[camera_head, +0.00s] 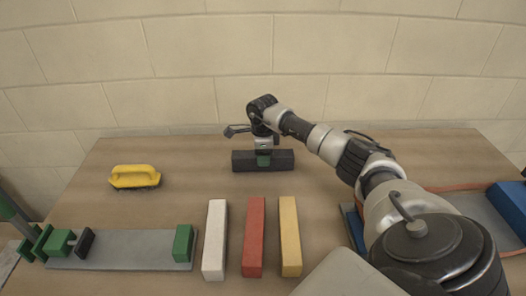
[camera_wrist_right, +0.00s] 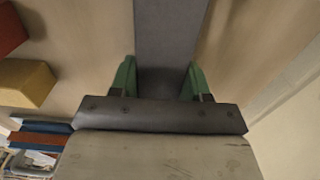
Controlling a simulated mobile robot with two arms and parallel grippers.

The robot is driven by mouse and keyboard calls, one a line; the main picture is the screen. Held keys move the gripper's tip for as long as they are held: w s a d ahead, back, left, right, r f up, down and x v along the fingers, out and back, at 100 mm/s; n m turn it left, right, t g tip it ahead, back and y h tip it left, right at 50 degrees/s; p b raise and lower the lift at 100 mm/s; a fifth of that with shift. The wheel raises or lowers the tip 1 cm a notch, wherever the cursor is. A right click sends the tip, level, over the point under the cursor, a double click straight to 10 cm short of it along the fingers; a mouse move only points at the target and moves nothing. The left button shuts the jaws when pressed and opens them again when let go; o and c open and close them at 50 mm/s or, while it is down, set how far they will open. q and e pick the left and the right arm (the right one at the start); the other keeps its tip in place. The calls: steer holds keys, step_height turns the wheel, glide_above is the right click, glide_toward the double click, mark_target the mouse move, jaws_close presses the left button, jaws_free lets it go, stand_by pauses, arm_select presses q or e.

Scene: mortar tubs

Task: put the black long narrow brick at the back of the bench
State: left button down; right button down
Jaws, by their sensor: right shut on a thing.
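The black long narrow brick (camera_head: 285,160) lies crosswise at the back middle of the bench (camera_head: 200,160). My right gripper (camera_head: 264,160) comes down over its middle, shut on it with green fingers. The brick is level and at or very close to the bench top; I cannot tell whether it touches. In the right wrist view the black brick (camera_wrist_right: 170,35) runs up between the two green fingertips (camera_wrist_right: 160,82) of my right gripper. My left gripper does not show.
White (camera_head: 215,240), red (camera_head: 253,237) and yellow (camera_head: 289,237) bricks lie side by side at the front. A yellow-handled brush (camera_head: 135,176) lies at left. A grey plate with green blocks (camera_head: 130,250) is front left. Blue blocks (camera_head: 510,206) are at right. A block wall (camera_head: 180,100) stands behind.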

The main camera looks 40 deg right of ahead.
steer(key=shift+f+b, duration=0.3)
stand_by(0.5)
steer(key=shift+c, duration=2.3)
jaws_free()
steer(key=shift+f, duration=0.1)
